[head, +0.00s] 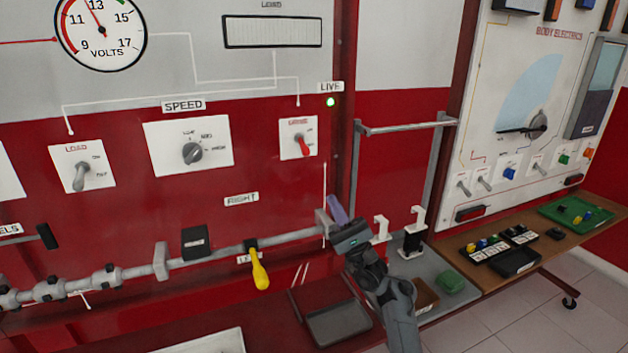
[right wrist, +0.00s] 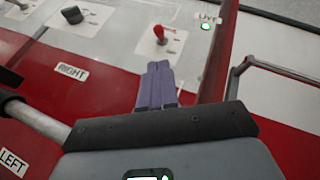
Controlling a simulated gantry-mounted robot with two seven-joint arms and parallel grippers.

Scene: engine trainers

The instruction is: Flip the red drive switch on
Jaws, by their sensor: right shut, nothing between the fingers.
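The red drive switch (head: 303,145) sits on a small white plate on the red panel, right of the speed dial. Its red lever points downward in the head view. It also shows in the right wrist view (right wrist: 158,33), beyond my fingertips. My right gripper (head: 337,208) is below and to the right of the switch in the head view, its purple fingers shut and empty. In the right wrist view the fingers (right wrist: 157,72) point toward the switch plate, with a visible gap to the lever. My left gripper is not in view.
A green lamp (head: 331,101) marked LIVE glows above right of the switch. The speed dial (head: 192,152) and the grey load switch (head: 81,177) are to the left. A grey bar with a yellow lever (head: 259,268) runs below. A metal rail (head: 408,127) stands right.

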